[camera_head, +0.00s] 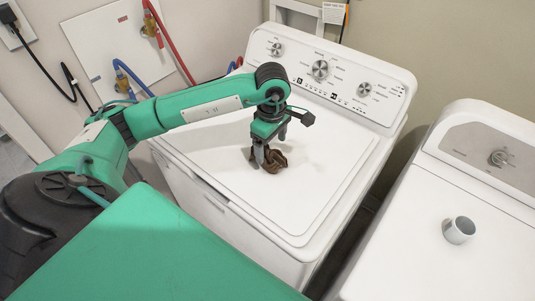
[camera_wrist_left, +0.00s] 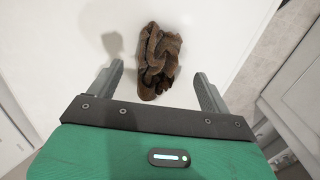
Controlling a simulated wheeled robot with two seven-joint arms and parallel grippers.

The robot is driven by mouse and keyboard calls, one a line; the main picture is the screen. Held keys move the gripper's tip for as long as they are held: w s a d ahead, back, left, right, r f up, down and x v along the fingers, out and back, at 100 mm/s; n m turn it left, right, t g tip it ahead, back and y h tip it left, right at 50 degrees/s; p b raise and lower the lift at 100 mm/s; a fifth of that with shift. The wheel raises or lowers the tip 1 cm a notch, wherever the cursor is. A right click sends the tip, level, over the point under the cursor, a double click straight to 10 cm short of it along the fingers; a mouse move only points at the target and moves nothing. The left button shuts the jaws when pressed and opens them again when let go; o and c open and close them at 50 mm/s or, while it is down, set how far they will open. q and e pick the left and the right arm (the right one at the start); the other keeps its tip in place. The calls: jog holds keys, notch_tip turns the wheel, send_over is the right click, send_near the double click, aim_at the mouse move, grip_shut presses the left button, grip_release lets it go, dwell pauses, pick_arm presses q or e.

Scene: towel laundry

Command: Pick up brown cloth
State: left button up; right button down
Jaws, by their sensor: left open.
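The brown cloth (camera_head: 275,163) lies crumpled in a small heap on the white lid of the washer (camera_head: 210,145). In the left wrist view the cloth (camera_wrist_left: 157,62) lies between and just beyond the two fingers. My left gripper (camera_head: 266,158) points down at the cloth, with its fingers apart. The left wrist view shows the same gripper (camera_wrist_left: 160,88) open, with one finger on each side of the cloth's near end. I cannot tell whether the fingers touch the cloth. The gripper hides part of the cloth in the head view. My right gripper is not in view.
The washer's control panel (camera_head: 325,68) rises behind the lid. Red and blue hoses (camera_head: 172,45) run along the wall. The lid around the cloth is clear.

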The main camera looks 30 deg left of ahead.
aim_at(272, 155)
pick_arm(q)
jog(key=shift+f, duration=0.25)
notch_tip(272, 155, down, 4)
jog(key=shift+d+f+p, duration=0.1)
jog(key=shift+p, duration=1.15)
jog(key=shift+f, duration=0.25)
jog(key=c, duration=1.1)
jog(key=shift+o, duration=0.2)
